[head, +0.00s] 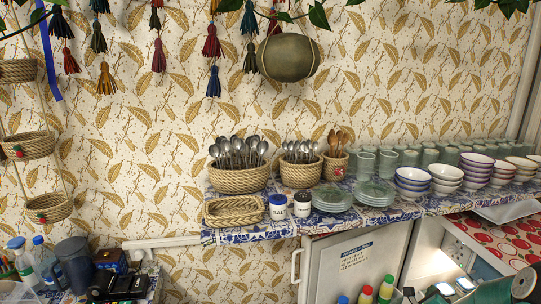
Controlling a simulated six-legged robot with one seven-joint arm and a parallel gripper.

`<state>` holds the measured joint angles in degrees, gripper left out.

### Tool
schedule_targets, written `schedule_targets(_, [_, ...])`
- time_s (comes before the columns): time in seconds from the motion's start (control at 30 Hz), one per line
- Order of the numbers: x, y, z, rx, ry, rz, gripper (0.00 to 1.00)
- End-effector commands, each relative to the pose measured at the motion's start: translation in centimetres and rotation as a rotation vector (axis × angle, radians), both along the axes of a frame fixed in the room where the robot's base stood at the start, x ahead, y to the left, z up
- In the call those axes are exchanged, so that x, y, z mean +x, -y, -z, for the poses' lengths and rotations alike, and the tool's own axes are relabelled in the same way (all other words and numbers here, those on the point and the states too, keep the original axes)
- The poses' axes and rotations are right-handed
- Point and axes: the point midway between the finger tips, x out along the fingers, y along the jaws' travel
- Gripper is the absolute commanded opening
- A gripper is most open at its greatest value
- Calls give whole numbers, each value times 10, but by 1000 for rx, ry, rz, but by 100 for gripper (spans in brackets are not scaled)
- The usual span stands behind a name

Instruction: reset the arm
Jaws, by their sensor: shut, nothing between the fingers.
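My gripper is not in view, and I see no part of my arm that I can be sure of. The head view faces a wall with leaf-patterned paper and a blue-and-white tiled shelf (262,230) in front of it. I cannot make out a samovar or teapot for certain.
The shelf holds spoon baskets (238,180), an empty woven tray (233,211), jars, plates, glasses and bowls (412,180). A white fridge (350,268) stands below. Bottles (42,258) and dark items are at lower left. Tassels and a round gourd (288,58) hang above.

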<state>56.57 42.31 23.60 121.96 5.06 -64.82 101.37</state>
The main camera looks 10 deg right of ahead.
Motion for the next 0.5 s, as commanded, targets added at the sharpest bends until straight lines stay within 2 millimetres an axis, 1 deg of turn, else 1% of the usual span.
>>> schedule_targets(0.03, [6,-8,-8,-24,-33,-30,0])
schedule_targets(0.17, [19,-31,-25,-89,-144,-117,0])
schedule_targets(0.27, [28,-56,-42,-160,-248,-201,0])
schedule_targets(0.37, [34,-89,-63,-258,-380,-310,0])
schedule_targets(0.4, [35,-103,-72,-301,-435,-357,0])
schedule_targets(0.5, [33,-139,-94,-414,-569,-472,0])
